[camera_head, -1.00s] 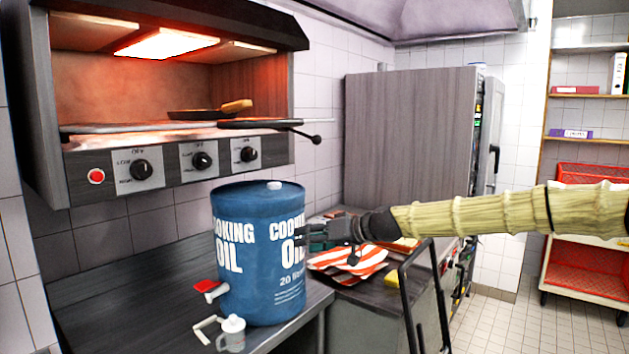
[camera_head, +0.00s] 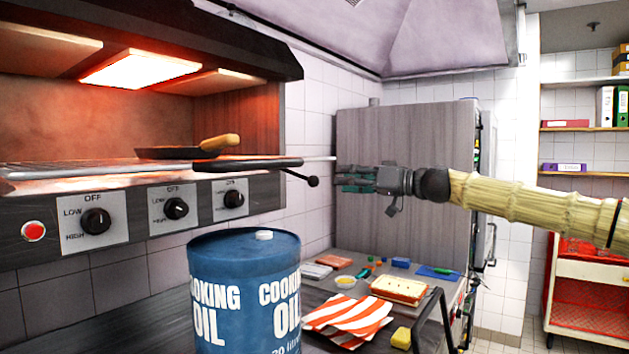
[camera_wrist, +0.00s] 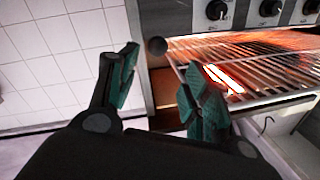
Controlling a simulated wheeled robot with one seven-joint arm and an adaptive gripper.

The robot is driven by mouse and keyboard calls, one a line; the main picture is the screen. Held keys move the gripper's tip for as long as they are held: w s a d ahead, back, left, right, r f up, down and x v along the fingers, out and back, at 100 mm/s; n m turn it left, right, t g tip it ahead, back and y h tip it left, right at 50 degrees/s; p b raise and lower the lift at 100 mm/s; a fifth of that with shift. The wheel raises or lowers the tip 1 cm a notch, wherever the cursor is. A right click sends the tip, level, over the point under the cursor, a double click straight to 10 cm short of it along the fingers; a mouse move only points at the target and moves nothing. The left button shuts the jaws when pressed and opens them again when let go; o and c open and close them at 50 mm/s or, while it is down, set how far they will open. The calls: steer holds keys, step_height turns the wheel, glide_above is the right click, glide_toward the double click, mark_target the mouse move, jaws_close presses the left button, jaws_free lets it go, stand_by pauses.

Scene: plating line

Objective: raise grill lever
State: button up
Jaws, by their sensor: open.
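The grill (camera_head: 120,205) glows orange at the left of the head view. Its lever is a thin dark rod at its right end with a black ball knob (camera_head: 313,181). My gripper (camera_head: 342,180) is open and empty, level with the knob and a short way to its right, fingers pointing left at it. In the wrist view my teal fingertips (camera_wrist: 161,66) stand apart, and the knob (camera_wrist: 157,46) shows between them, farther off. I see no contact. Most of the lever's rod is hidden in the wrist view.
A blue cooking oil drum (camera_head: 243,285) stands below the grill. A pan (camera_head: 180,153) rests on the grill's grate (camera_wrist: 255,70). A grey cabinet (camera_head: 405,135) stands behind my gripper. Food and cloths lie on the counter below. The air around the knob looks clear.

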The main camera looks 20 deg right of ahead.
mark_target(318, 180)
steer(key=p+x, duration=0.1)
steer(key=x, duration=0.3)
steer(key=p+x, duration=0.1)
steer(key=x, duration=0.3)
steer(key=shift+w+a+f, duration=0.1)
steer(key=shift+w+f, duration=0.15)
steer(key=shift+w, duration=0.1)
steer(key=shift+w+a+f, duration=0.35)
steer(key=shift+w+a, duration=0.25)
steer(key=shift+w, duration=0.2)
steer(key=shift+s+d+r, duration=0.2)
steer(key=shift+s, duration=0.1)
steer(key=shift+w+a, duration=0.1)
steer(key=shift+a, duration=0.05)
jaws_close()
